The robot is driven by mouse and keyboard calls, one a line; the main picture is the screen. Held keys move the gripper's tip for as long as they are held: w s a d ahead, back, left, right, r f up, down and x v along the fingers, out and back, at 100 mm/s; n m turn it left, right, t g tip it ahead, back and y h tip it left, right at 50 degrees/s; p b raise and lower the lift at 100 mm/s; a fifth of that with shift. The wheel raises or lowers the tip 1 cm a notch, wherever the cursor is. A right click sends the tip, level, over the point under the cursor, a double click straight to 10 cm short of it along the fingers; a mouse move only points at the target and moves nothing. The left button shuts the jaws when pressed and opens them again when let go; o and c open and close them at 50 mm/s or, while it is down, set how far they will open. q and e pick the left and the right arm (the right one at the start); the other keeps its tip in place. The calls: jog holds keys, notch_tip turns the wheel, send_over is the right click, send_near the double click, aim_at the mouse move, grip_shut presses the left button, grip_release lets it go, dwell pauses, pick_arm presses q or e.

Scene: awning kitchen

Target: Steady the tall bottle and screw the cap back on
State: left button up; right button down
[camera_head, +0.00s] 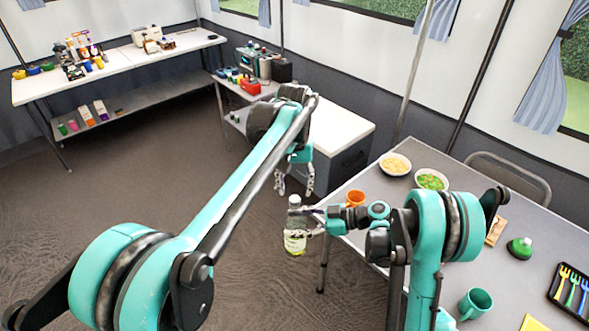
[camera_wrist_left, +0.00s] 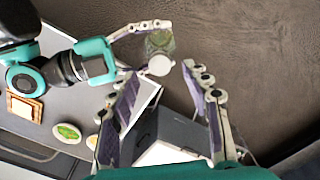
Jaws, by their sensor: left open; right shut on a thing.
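The tall clear bottle (camera_head: 294,241) with yellowish-green contents is held upright off the table's left edge, above the floor. My right gripper (camera_head: 311,222) is shut around its upper part. A white cap (camera_head: 294,199) shows at the bottle's top; whether it is screwed tight cannot be told. In the left wrist view, the bottle (camera_wrist_left: 160,42) is seen from above, with the round white cap (camera_wrist_left: 160,65) facing the camera. My left gripper (camera_head: 296,188) is open and empty, pointing down just above the cap. In its wrist view, the cap lies between and slightly beyond the fingertips.
The grey table (camera_head: 462,250) at right holds an orange mug (camera_head: 355,197), two food bowls (camera_head: 395,164), a teal mug (camera_head: 475,303), a green item (camera_head: 520,248) and a cutlery tray (camera_head: 572,290). A white-topped cabinet (camera_head: 335,130) stands behind. The floor below the bottle is clear.

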pick_arm(q)
notch_tip(320, 180, up, 9)
jog(key=shift+f, duration=0.2)
dwell(0.4)
jog(key=s+a+f+t, duration=0.4)
jog(key=s+a, duration=0.6)
jog(key=a, duration=0.2)
jog(key=s+a+f+n+t, duration=0.1)
jog(key=s+a+f+t, duration=0.2)
jog(key=s+a+f, duration=0.4)
jog(key=s+f, duration=0.4)
jog(key=shift+f, duration=0.1)
